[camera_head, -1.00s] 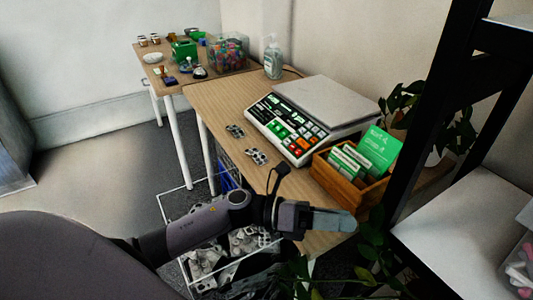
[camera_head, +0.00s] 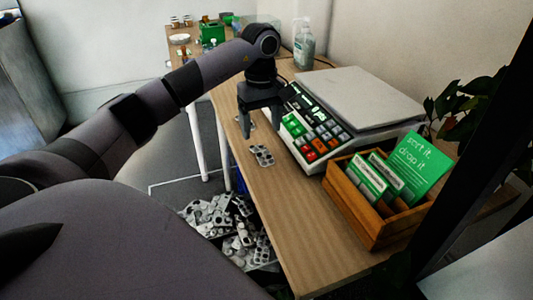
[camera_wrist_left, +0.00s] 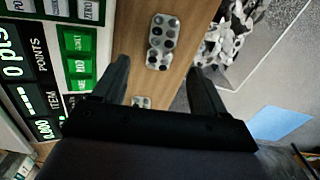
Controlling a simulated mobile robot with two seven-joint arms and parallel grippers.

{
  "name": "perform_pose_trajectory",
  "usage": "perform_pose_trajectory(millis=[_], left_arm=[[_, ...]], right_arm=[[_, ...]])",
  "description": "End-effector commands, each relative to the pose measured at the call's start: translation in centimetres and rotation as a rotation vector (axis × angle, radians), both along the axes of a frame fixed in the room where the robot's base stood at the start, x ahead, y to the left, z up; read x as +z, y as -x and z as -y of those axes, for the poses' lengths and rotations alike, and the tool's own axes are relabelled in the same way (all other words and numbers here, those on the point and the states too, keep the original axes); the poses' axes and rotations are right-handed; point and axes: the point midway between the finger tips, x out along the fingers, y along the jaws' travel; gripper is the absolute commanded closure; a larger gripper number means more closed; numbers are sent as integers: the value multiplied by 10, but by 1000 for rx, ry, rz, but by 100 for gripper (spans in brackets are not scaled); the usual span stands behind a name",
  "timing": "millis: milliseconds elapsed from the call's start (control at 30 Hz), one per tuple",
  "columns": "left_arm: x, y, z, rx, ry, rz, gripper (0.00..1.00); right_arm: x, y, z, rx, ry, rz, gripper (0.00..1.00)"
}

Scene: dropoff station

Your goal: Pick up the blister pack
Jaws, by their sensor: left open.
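A silver blister pack (camera_head: 262,155) with dark round pockets lies flat on the wooden table, left of the scale. It shows in the left wrist view (camera_wrist_left: 162,40), just ahead of my fingertips. A second blister pack (camera_head: 251,118) lies farther back, partly hidden by my gripper; part of it shows low in the left wrist view (camera_wrist_left: 141,101). My left gripper (camera_head: 264,126) points down over the table, open and empty, its fingers apart in the left wrist view (camera_wrist_left: 158,68). It touches neither pack as far as I can see. My right gripper is not in view.
The counting scale (camera_head: 362,97) stands right beside the packs. A wooden box (camera_head: 372,222) with green cards stands at the table's front right. A wire bin (camera_head: 222,225) of empty packs stands below the left edge. Bare tabletop (camera_head: 305,235) lies in front.

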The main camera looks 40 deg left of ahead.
Motion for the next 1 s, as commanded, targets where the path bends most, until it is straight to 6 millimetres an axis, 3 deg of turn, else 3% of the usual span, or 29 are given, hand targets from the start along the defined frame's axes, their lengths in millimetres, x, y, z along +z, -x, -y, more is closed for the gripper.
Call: perform_pose_trajectory(millis=[400, 733, 900, 1000], left_arm=[[-56, 3, 5, -1, 4, -1, 28], [-62, 3, 5, -1, 5, 1, 28], [-62, 3, 5, -1, 5, 1, 83], [-62, 3, 5, -1, 5, 1, 88]], right_arm=[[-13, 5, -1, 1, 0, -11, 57], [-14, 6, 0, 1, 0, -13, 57], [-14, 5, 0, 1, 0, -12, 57], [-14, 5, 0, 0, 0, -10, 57]])
